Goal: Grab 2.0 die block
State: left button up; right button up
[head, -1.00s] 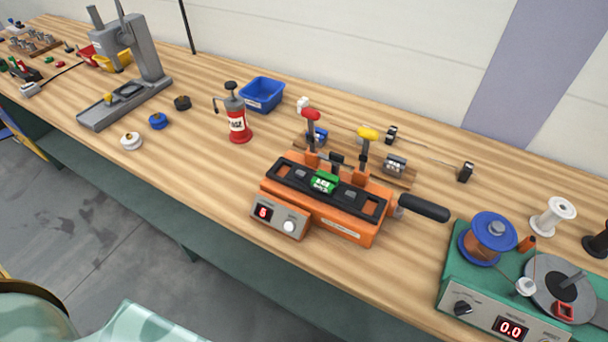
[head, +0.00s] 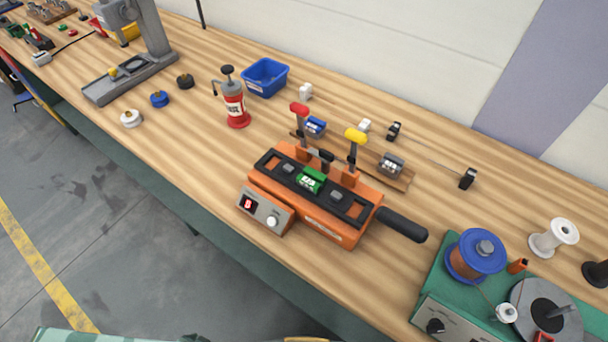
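Several small die blocks are in the head view, and I cannot read any of their labels clearly. A green block (head: 311,180) sits in the black top of an orange machine (head: 325,226) with red and yellow levers and a black handle. A blue block (head: 315,127) and a grey block (head: 390,164) stand on a wooden rack (head: 405,183) behind the machine. The levers stand in front of part of the rack. I cannot tell which block is the 2.0 one.
A red oil can (head: 235,110) and a blue bin (head: 265,78) stand left of the machine. A grey press (head: 155,45) is farther left. A green winder (head: 432,285) with spools stands at the right. The front bench strip left of the machine is clear.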

pick_arm(q)
jog(key=w+d+r+t+h+p, duration=0.1)
jog(key=w+d+r+t, duration=0.15)
jog(key=w+r, duration=0.65)
jog(key=m+t+h+p, duration=0.2)
jog(key=t+h, duration=0.3)
jog(key=h, duration=0.1)
send_near(308, 181)
jog(key=w+d+f+b, duration=0.1)
jog(key=w+f, duration=0.1)
jog(key=shift+w+d+f+b, duration=0.3)
jog(key=shift+w+d+b, duration=0.05)
jog(key=shift+w+d, duration=0.05)
jog(key=x, duration=0.2)
jog(key=b+x, duration=0.1)
jog(key=x, duration=0.2)
jog(key=shift+w+d+r, duration=0.1)
jog(key=shift+w+d, duration=0.15)
jog(key=shift+w, duration=0.15)
jog(key=shift+r, duration=0.1)
jog(key=shift+c, duration=1.2)
jog(key=c, duration=1)
jog(key=shift+c, duration=1.1)
jog(key=shift+r, duration=0.2)
